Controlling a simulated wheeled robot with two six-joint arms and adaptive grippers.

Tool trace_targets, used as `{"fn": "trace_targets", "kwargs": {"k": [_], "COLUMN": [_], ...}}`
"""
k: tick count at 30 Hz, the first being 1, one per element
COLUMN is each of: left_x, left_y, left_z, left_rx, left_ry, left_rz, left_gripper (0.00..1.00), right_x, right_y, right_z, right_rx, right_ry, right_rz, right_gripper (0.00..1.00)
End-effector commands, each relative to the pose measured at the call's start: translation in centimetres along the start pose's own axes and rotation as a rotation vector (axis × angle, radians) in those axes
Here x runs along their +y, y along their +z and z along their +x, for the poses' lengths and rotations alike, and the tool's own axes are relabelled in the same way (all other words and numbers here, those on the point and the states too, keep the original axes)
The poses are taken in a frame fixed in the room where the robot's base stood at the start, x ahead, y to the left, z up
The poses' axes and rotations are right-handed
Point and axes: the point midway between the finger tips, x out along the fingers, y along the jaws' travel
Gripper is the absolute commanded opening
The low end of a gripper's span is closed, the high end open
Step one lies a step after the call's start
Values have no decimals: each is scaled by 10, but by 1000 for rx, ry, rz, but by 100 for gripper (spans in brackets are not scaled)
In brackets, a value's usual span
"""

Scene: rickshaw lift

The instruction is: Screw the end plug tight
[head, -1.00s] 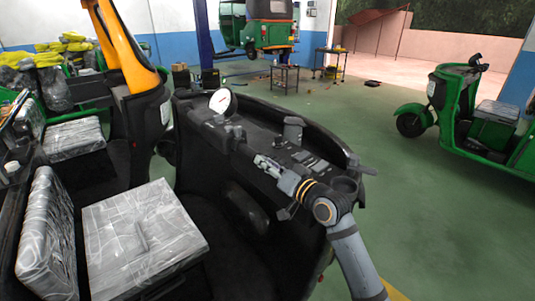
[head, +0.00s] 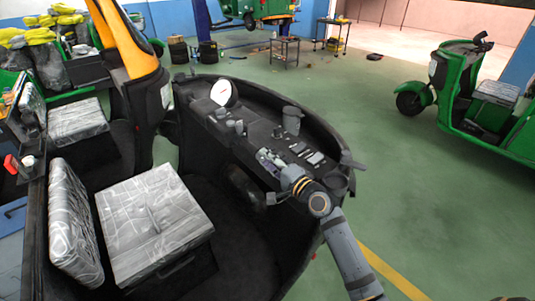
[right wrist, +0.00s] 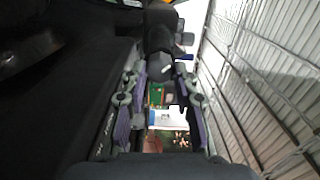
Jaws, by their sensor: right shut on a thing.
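My right gripper (head: 266,157) reaches over the dark dashboard (head: 262,125) of the open vehicle body. Its fingers also show in the right wrist view (right wrist: 160,78), one on each side of a dark, rounded piece (right wrist: 161,68) that looks like the end plug. The gripper is shut on this piece. Its thread and seat are hidden, so I cannot tell how tight it sits. In the head view the piece is too small and covered to make out. My left gripper is not in view.
A white round gauge (head: 224,93) and a grey upright cylinder (head: 292,120) stand on the dashboard near my right gripper. A wrapped seat (head: 153,225) lies to the left. A green rickshaw (head: 480,105) stands on the right. Open green floor (head: 400,190) lies between.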

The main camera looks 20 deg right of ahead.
Motion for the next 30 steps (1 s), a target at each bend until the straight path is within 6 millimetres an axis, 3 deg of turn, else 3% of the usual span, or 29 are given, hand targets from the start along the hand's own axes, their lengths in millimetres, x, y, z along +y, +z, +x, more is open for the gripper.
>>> {"fn": "trace_targets", "kwargs": {"k": [15, 30], "left_x": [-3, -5], "left_y": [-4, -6], "left_z": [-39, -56], "left_rx": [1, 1], "left_ry": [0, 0], "left_rz": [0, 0], "left_gripper": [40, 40], "right_x": [-1, 2], "right_y": [0, 1], "right_z": [0, 0], "right_rx": [0, 0], "right_ry": [3, 1], "right_rz": [482, 792], "right_gripper": [0, 0]}}
